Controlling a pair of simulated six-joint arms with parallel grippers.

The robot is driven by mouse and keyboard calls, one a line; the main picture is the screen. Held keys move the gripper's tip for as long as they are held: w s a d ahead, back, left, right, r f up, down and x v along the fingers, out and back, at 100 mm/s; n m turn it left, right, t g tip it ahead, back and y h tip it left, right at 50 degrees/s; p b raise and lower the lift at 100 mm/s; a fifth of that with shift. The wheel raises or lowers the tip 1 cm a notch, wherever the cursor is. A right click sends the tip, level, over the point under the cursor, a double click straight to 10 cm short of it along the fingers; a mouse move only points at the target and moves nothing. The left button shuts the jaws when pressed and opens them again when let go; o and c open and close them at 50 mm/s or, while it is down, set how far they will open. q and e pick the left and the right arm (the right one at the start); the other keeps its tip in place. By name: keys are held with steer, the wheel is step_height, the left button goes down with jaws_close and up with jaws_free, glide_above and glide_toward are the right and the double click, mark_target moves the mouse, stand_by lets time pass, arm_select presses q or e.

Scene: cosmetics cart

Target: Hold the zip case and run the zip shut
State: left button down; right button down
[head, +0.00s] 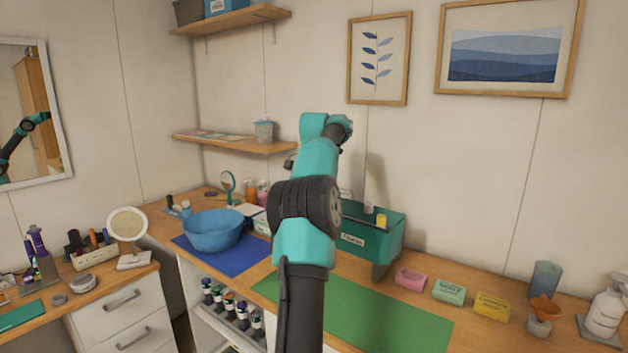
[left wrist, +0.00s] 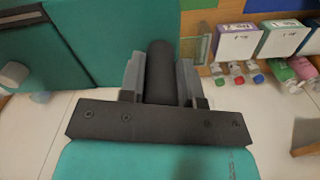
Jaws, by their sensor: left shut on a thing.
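In the left wrist view my left gripper (left wrist: 160,82) is shut on a dark, rounded thing (left wrist: 160,62) that stands upright between its two grey fingers. I cannot tell what it is. A broad teal surface (left wrist: 105,40) lies beyond the fingers. I cannot tell whether it is part of the zip case. In the head view a flat teal thing with a pale line (head: 22,314) lies on the left counter; it may be the zip case. No zip pull is clear. One arm of mine rises through the middle of the head view, its fingers hidden.
A blue bowl (head: 213,230) stands on a blue mat (head: 250,263). A green bin (head: 385,240) stands behind my arm. A green mat (head: 385,327) lies clear in front. Small boxes (head: 449,290) and a spray bottle (head: 605,310) stand to the right.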

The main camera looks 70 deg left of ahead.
arm_select(q)
step_height(320, 180, down, 22)
stand_by(2.2)
steer(key=shift+f, duration=0.3)
stand_by(0.8)
arm_select(e)
steer(key=w+a+r+t+y, duration=0.1)
steer(key=w+a+r+t, duration=0.1)
steer(key=w+a+r, duration=0.45)
steer(key=w+a+r+t+y, duration=0.1)
steer(key=w+a+t+y, duration=0.15)
steer(key=a, duration=0.75)
steer(key=w+a+r+t+y, duration=0.1)
steer(key=w+a+r, duration=0.3)
steer(key=w+a, duration=0.3)
steer(key=s+a+r+g+y, duration=0.1)
steer(key=s+a+r+y, duration=0.2)
steer(key=a+r, duration=0.4)
steer(key=s+a+r+g+y, duration=0.2)
steer(key=a+r, duration=0.5)
steer(key=a, duration=1.4)
steer(key=s+a+r+n+g+y, duration=0.1)
steer(key=s+a+r+y, duration=0.3)
steer(key=a, duration=1)
step_height(320, 180, up, 4)
steer(key=shift+s+a+f+g+y, duration=0.2)
steer(key=shift+s+g+y, duration=0.15)
steer(key=shift+s+g, duration=0.45)
steer(key=shift+s, duration=0.15)
